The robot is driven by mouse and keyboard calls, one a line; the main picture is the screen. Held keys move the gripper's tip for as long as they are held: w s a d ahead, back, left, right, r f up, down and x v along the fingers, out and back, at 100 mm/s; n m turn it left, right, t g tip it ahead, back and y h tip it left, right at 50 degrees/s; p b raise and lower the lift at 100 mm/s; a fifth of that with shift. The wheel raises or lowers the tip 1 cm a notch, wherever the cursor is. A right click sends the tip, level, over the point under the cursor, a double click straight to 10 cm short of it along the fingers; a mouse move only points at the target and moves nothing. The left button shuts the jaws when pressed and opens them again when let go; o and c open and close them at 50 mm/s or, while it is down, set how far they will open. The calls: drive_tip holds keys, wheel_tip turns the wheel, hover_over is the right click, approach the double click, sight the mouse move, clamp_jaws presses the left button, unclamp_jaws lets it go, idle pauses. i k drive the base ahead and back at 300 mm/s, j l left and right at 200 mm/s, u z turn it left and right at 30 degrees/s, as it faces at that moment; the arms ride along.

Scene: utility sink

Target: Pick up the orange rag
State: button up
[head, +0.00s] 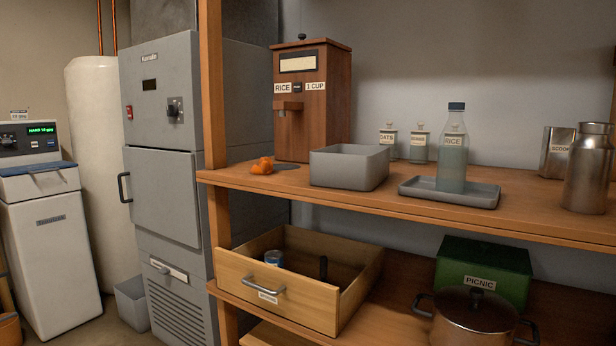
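A small crumpled orange thing, which looks like the orange rag (262,166), lies at the left end of the upper wooden shelf. It is in front of the wooden rice dispenser (314,108) and left of a grey open bin (349,168). A flat dark patch lies around or under it; I cannot tell what that is. My gripper is not in view.
A wooden post (211,120) rises at the shelf's left end, near the rag. A bottle (453,150) stands on a grey tray (420,191) to the right. Below, an open drawer (275,296) juts out. The shelf's front strip (340,200) is clear.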

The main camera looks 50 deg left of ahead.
sight(264, 167)
drive_tip(key=u, duration=2.1)
drive_tip(key=z, duration=2.55)
drive_tip(key=u, duration=2.55)
